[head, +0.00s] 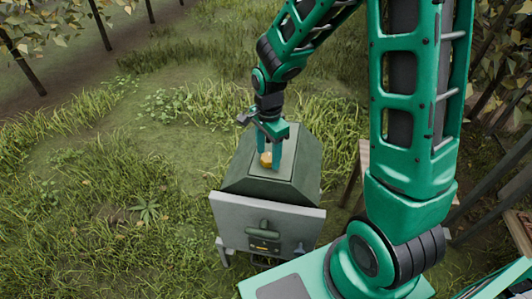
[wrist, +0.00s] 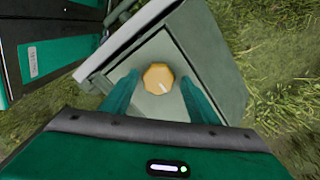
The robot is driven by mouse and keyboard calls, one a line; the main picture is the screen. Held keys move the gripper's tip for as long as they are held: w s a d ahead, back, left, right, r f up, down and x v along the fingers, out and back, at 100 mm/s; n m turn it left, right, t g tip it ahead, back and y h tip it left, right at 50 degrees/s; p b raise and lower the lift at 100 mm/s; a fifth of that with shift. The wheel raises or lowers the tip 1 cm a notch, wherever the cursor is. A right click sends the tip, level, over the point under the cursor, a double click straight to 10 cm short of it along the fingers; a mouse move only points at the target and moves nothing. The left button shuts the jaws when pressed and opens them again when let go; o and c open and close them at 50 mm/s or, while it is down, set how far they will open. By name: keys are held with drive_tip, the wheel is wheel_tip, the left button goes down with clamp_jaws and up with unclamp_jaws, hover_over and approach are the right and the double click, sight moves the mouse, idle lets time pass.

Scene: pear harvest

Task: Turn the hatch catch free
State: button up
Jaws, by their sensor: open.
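The hatch catch is a yellow-orange knob (wrist: 158,77) with a pale pointer line on its face, set on a light grey-green hatch panel (wrist: 175,104). In the head view the knob (head: 266,159) shows on top of the dark green box (head: 247,177). My gripper (head: 279,158) points down over the box top, right at the knob. In the wrist view its two green fingers (wrist: 158,92) are open, one on each side of the knob, with a visible gap to it on both sides. Whether the fingertips touch the panel cannot be told.
A grey front plate (head: 232,217) with a handle stands on the near side of the box. Grass surrounds the box, open on the left. A wooden stand (head: 364,160) is close on the right, partly behind my arm. Thin tree trunks (head: 22,55) stand at the back left.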

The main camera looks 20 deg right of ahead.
drive_tip(key=c, duration=1)
drive_tip(key=shift+a, duration=0.15)
drive_tip(key=shift+c, duration=0.2)
drive_tip(key=shift+w, duration=0.1)
